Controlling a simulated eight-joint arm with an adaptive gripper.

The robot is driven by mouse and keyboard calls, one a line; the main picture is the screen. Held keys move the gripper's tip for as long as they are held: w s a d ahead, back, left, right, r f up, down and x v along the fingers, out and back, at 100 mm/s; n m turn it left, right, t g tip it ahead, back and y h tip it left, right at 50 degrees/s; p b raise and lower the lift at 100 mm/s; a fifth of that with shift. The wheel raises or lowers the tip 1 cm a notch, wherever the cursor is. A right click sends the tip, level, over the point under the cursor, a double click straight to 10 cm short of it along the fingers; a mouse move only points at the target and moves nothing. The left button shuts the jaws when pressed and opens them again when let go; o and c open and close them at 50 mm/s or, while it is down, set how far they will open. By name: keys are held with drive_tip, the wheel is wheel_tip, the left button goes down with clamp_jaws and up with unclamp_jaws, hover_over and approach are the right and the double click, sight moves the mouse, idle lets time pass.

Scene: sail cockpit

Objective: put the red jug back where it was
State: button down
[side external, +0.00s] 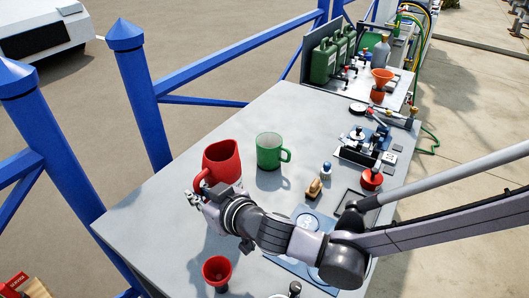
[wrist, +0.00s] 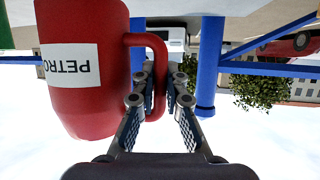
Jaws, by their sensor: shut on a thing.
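The red jug (side external: 222,160) stands out near the left part of the grey table, slightly tilted in the side external view. In the wrist view the jug (wrist: 85,85) fills the left side, with a white label reading "PETRO" upside down. My gripper (side external: 197,196) is at the jug's handle. In the wrist view my gripper's fingers (wrist: 160,90) lie on both sides of the red handle, shut on it. The jug's underside is partly hidden by my gripper, so I cannot tell whether it touches the table.
A green mug (side external: 269,151) stands just right of the jug. A wooden-based item (side external: 314,188), a blue-capped bottle (side external: 326,170) and a red pot (side external: 371,179) are to the right. Blue railing (side external: 140,95) borders the table's left.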

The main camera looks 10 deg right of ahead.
drive_tip(key=shift+s+a+f, duration=0.15)
drive_tip(key=shift+a+f, duration=0.15)
drive_tip(key=shift+f, duration=1.9)
drive_tip(key=shift+f, duration=0.15)
drive_tip(key=c, duration=1.4)
unclamp_jaws()
